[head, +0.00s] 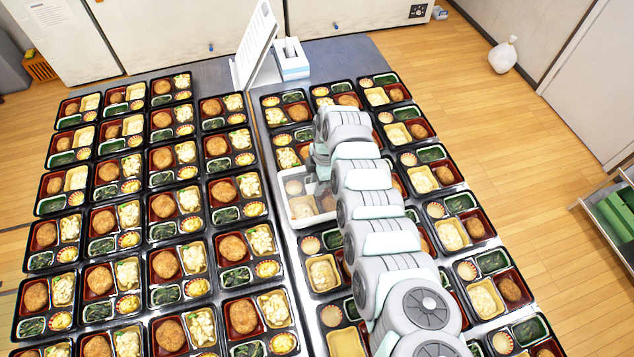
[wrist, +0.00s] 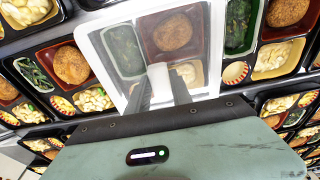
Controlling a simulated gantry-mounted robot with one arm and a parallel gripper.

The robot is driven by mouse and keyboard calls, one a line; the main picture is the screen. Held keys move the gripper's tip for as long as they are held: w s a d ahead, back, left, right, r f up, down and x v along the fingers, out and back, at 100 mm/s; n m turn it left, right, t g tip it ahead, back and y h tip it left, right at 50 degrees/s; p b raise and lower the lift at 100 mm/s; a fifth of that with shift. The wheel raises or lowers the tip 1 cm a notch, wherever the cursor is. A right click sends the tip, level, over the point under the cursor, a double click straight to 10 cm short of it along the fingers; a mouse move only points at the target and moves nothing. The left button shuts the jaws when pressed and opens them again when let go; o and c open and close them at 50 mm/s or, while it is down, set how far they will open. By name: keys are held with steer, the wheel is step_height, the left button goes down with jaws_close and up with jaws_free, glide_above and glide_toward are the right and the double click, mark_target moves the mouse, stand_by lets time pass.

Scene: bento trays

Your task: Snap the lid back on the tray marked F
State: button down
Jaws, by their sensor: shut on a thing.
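A clear lid with a white rim (wrist: 98,45) lies over one bento tray in the wrist view. Through it show greens (wrist: 126,50), a brown croquette (wrist: 172,32) and a pale yellow compartment. The same white-edged lid shows in the head view (head: 313,222), in the left column of the right-hand table, partly behind my arm. My gripper (wrist: 168,80) is shut on the lid near its lower edge in the wrist view. I cannot tell whether the lid is seated on the tray rim or just above it. No letter F is readable.
Open bento trays stand close on all sides, on the left table (head: 282,285) and the right. A white stand with a panel (head: 253,45) and a white box (head: 291,60) are at the back.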

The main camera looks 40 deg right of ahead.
steer(key=shift+f, duration=0.3)
stand_by(0.4)
steer(key=shift+f+b, duration=0.9)
steer(key=shift+f, duration=0.1)
steer(key=shift+f, duration=0.1)
stand_by(0.4)
steer(key=c, duration=0.5)
jaws_free()
steer(key=shift+r+p, duration=3.2)
steer(key=shift+r, duration=0.95)
